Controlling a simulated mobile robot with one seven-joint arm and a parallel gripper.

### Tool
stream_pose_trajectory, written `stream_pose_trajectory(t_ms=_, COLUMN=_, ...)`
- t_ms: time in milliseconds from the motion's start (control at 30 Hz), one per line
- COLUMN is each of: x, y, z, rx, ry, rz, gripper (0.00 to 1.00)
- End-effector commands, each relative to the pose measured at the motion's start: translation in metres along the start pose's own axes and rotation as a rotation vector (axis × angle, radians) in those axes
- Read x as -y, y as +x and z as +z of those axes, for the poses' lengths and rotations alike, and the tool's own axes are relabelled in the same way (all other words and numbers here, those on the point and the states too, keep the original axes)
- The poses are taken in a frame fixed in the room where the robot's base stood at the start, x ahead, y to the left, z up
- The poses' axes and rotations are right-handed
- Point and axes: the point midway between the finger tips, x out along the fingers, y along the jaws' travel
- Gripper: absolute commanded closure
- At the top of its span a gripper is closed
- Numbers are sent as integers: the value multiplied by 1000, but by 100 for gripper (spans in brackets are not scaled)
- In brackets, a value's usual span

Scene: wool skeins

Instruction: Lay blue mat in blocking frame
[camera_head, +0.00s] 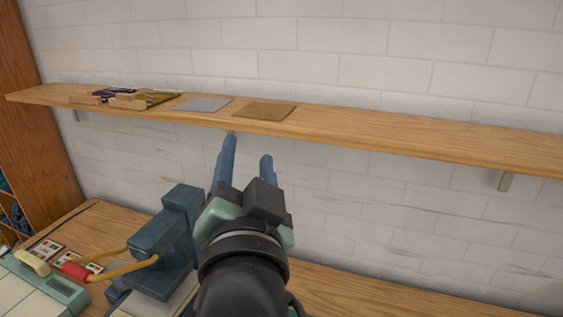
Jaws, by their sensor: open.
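My gripper (248,148) is open and empty, its two blue fingers apart and pointing toward the wall shelf. In the picture its tips show just under the shelf's front edge, below the mats. A thin flat grey square (203,104) lies on the shelf; it looks faintly bluish, and I cannot tell whether it is the blue mat. A thin brown-gold square mat (264,111) lies to its right. Several small wooden pieces with dark purple and olive flat parts (130,98) lie at the shelf's left; I cannot tell whether one is the blocking frame.
The wooden shelf (400,142) is bare on its right. Below, a wooden counter (400,304) holds a blue-grey machine (166,242) with a yellow-and-red handle, several small cards (48,250), and a pale green device (50,289). A wooden cabinet side (35,150) stands left.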

Motion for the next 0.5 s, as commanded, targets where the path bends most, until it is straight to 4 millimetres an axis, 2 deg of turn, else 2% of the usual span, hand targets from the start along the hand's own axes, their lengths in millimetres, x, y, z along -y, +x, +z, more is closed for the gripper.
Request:
stream_pose_trajectory(t_ms=33, x=22, y=-9, z=-43, rx=-126, ry=-114, rz=-64, gripper=48)
stream_pose_trajectory(t_ms=100, x=46, y=-26, z=-92, rx=-291, ry=-273, rz=-120, gripper=48)
stream_pose_trajectory(t_ms=200, x=72, y=-54, z=-144, rx=-489, ry=-452, rz=-149, gripper=48)
stream_pose_trajectory(t_ms=333, x=90, y=-82, z=-179, rx=-648, ry=-587, rz=-148, gripper=48)
stream_pose_trajectory(t_ms=500, x=96, y=-92, z=-190, rx=-701, ry=-634, rz=-142, gripper=48)
